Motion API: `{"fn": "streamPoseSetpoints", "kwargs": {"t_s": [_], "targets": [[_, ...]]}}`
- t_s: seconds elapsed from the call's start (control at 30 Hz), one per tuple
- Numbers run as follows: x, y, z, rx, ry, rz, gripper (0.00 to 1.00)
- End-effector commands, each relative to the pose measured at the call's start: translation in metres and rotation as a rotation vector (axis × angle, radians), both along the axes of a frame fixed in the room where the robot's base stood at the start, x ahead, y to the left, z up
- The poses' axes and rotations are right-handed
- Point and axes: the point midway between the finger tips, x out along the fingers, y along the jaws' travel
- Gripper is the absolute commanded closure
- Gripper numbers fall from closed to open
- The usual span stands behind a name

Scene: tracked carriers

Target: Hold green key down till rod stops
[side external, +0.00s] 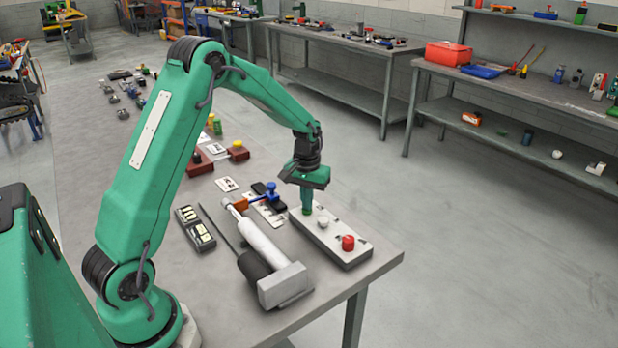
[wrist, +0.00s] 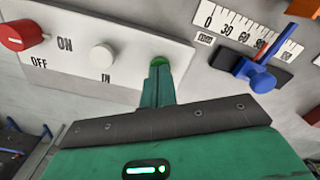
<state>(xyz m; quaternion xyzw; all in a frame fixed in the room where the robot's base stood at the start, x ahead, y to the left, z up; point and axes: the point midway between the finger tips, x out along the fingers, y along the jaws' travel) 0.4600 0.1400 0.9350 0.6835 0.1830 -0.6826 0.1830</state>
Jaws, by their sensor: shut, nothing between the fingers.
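A pale control panel (side external: 330,238) lies on the bench with a red knob (side external: 348,242), a white key (side external: 323,221) and a green key (wrist: 158,61). My gripper (side external: 307,207) is shut and empty, pointing down with its fingertips at the green key. It hides most of that key, which shows as a green rim above my fingers (wrist: 157,78) in the wrist view. How far the key is down cannot be told. A grey actuator (side external: 258,238) lies left of the panel, its thin rod running toward an orange block (side external: 240,204) near a blue pointer (side external: 268,190).
A printed scale (wrist: 245,30) lies beside the blue pointer (wrist: 262,78). Red blocks (side external: 200,162) stand further back. The bench edge is close to the panel's right side.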

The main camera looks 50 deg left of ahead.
Motion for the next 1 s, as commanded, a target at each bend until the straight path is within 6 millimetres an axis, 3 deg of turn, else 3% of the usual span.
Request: {"fn": "streamPoseSetpoints", "kwargs": {"t_s": [0.57,1.0], "targets": [[-0.002,-0.001,-0.002,-0.003,0.009,0.0,1.0],[-0.001,0.0,0.019,0.0,0.002,0.0,1.0]]}}
